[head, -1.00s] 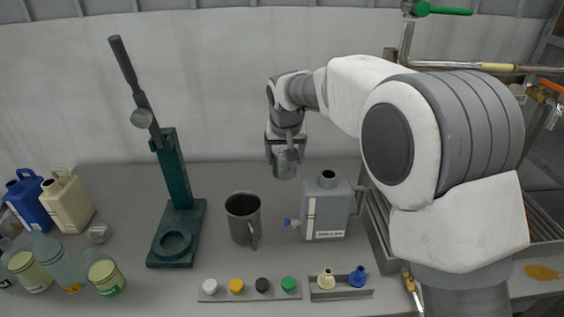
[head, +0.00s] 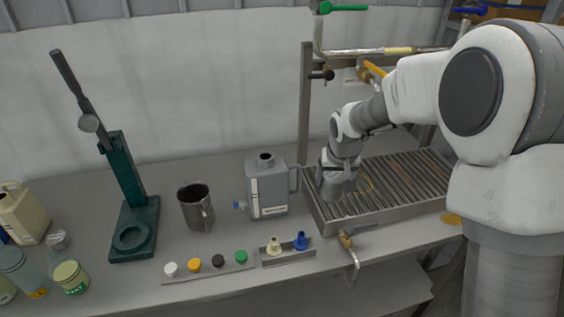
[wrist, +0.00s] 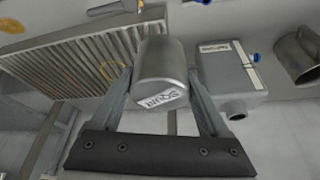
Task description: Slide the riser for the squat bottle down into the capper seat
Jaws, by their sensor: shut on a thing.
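My gripper (wrist: 160,95) is shut on a grey metal cylinder (wrist: 161,70), whose label appears to read "SQUAT"; I take it to be the riser. In the head view my gripper (head: 340,178) holds the riser (head: 338,191) over the left part of the slatted drain tray; I cannot tell how high. The green capper (head: 124,180) stands at the left of the bench, its lever raised up and to the left. Its round seat (head: 131,237) is on the base and looks empty. The gripper is far to the right of the capper.
Between them stand a steel mug (head: 195,207) and a grey jerrycan (head: 266,190). A strip of coloured caps (head: 207,267) and a spout holder (head: 288,256) lie at the front. The drain tray (head: 390,190) has pipes and valves behind. Bottles (head: 70,277) crowd the far left.

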